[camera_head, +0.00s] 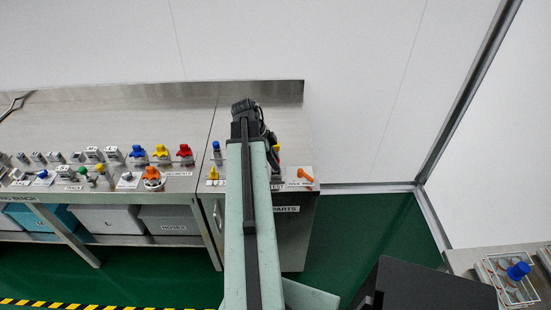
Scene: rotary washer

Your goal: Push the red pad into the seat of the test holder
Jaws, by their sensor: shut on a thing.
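My gripper (271,147) is at the far end of my outstretched arm, over the right end of the steel bench. It is dark and mostly hidden by the arm. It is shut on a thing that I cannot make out. I cannot see the red pad. The test holder is not clearly visible; a label partly reading "TEST" (277,187) shows just right of my arm on the bench's front part.
A blue-topped fitting (216,150) and a yellow piece (213,174) stand just left of my arm. An orange handle (306,176) lies at right. Blue, yellow and red valves (184,153) stand farther left. A wall (360,90) rises behind the bench (130,105).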

